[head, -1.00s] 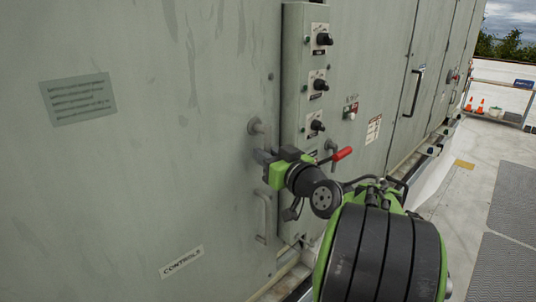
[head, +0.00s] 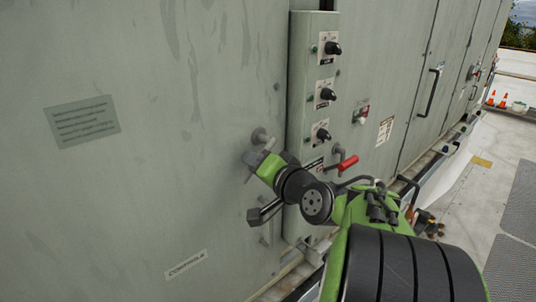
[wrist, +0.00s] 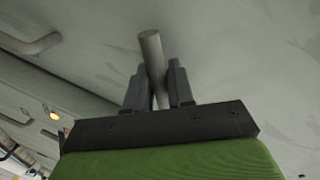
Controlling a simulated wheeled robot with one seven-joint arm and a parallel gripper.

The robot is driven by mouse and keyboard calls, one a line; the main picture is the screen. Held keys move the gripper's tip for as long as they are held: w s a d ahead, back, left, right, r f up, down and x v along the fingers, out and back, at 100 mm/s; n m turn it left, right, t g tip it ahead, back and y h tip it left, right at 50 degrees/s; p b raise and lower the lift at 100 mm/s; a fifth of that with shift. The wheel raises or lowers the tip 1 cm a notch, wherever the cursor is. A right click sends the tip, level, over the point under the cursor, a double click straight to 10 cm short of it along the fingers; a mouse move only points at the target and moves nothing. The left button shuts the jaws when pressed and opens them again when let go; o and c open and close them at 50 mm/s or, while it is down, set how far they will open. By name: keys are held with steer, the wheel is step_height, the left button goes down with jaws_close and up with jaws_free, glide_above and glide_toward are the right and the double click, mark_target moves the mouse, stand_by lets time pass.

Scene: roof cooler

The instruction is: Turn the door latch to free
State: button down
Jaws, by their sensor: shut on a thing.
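The door latch (head: 260,136) is a grey round boss with a bar on the pale green door, above the CONTROLS label. My gripper (head: 259,161) is at the latch, tilted, and its jaws partly hide the bar. In the wrist view the latch bar (wrist: 151,46) is a grey rod that stands between the two dark fingers of my gripper (wrist: 158,88). The fingers are shut on it, and the rod leans slightly. Its lower end is hidden by the gripper.
A control box (head: 310,120) with several black knobs stands just right of the latch. A red-handled lever (head: 346,164) sticks out close to my wrist. A grey door pull (wrist: 32,44) shows in the wrist view. Open roof floor (head: 505,180) lies to the right.

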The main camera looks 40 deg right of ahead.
mark_target(239, 148)
steer(key=r+m+p, duration=0.1)
steer(key=r+m+y+p, duration=0.1)
steer(key=m+p, duration=0.1)
steer(key=shift+a+m, duration=0.3)
steer(key=shift+a, duration=0.1)
steer(key=shift+a+r+m+y+p, duration=0.1)
steer(key=shift+r+m+y+p, duration=0.2)
steer(key=shift+r+m+p, duration=0.35)
steer(key=shift+f+m, duration=0.15)
steer(key=shift+m, duration=0.2)
steer(key=c, duration=1.1)
jaws_free()
steer(key=s+r+b, duration=0.1)
steer(key=s, duration=0.4)
steer(key=s+r, duration=0.1)
steer(key=s, duration=0.4)
steer(key=s+r+b, duration=0.1)
steer(key=s, duration=0.4)
steer(key=shift+s+b, duration=0.25)
steer(key=shift+b, duration=0.05)
